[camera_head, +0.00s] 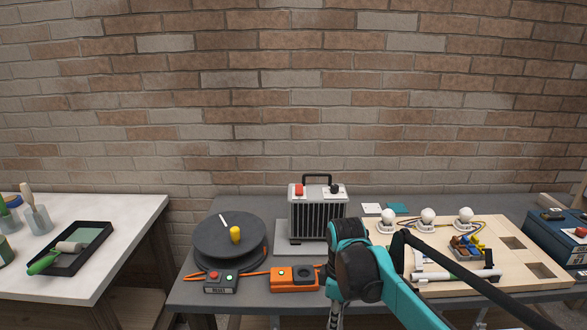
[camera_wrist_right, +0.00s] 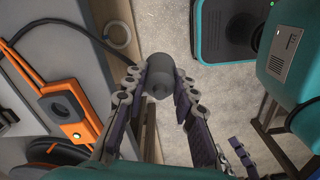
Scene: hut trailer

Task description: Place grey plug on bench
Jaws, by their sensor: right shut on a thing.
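The grey plug (camera_wrist_right: 158,74) is a short dark grey cylinder in the right wrist view. My right gripper (camera_wrist_right: 160,88) is shut on it, with a finger on either side. In that view the plug shows against the floor, beside the bench edge. In the head view my right arm reaches down at the bottom centre in front of the bench; its gripper (camera_head: 335,322) is mostly cut off and the plug is not visible there. The grey-topped bench (camera_head: 252,300) stands against the brick wall. My left gripper is in neither view.
On the bench are an orange socket box (camera_head: 294,279), a button box (camera_head: 221,283), a dark round disc (camera_head: 229,237), a caged heater-like unit (camera_head: 317,215) and a wooden board (camera_head: 431,290) with bulbs. A white table (camera_head: 110,212) stands left.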

